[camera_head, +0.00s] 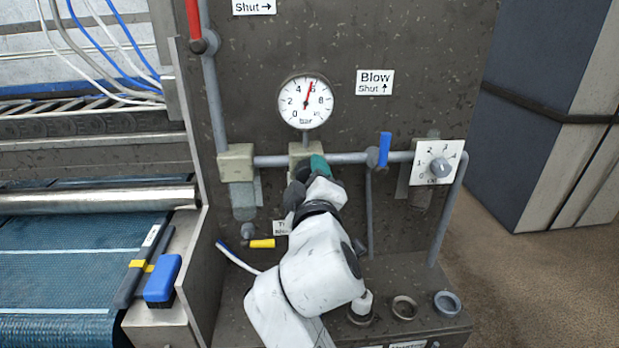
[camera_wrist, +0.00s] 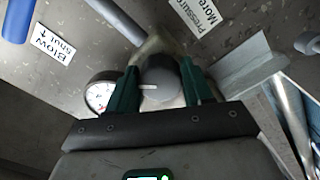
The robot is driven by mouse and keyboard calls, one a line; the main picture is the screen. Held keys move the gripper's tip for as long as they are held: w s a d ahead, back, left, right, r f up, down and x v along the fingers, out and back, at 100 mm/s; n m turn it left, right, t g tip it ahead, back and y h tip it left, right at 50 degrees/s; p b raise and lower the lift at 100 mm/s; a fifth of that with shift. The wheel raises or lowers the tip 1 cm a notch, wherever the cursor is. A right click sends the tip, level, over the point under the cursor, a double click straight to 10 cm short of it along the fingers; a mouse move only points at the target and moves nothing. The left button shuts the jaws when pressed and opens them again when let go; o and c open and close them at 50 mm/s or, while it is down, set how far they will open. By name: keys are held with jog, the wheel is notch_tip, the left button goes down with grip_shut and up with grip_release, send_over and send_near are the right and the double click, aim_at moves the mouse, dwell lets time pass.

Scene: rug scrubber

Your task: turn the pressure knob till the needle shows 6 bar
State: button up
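The pressure knob (camera_wrist: 162,72) is dark grey and round with a white pointer line, mounted on a beige block, in the wrist view. My gripper (camera_wrist: 158,68) has its green fingers on both sides of the knob, seemingly touching it. In the head view my gripper (camera_head: 309,168) is below the gauge and hides the knob. The round white gauge (camera_head: 300,107), marked in bar, has a red needle (camera_head: 309,90) pointing up and slightly right, between 4 and 6 and close to 6. The gauge's edge also shows in the wrist view (camera_wrist: 98,94).
A grey pipe (camera_head: 270,161) runs across the panel, with a blue lever (camera_head: 384,148) and a white-plated selector dial (camera_head: 440,168) to the right. A red lever (camera_head: 194,18) is at upper left. A blue-handled brush (camera_head: 162,279) lies at left. Metal rings (camera_head: 447,304) sit on the lower ledge.

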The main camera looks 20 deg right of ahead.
jog(key=o, duration=0.4)
jog(key=shift+s, duration=0.1)
jog(key=b+v, duration=0.1)
jog(key=v, duration=0.9)
jog(key=shift+s+a, duration=0.1)
jog(key=shift+s, duration=0.2)
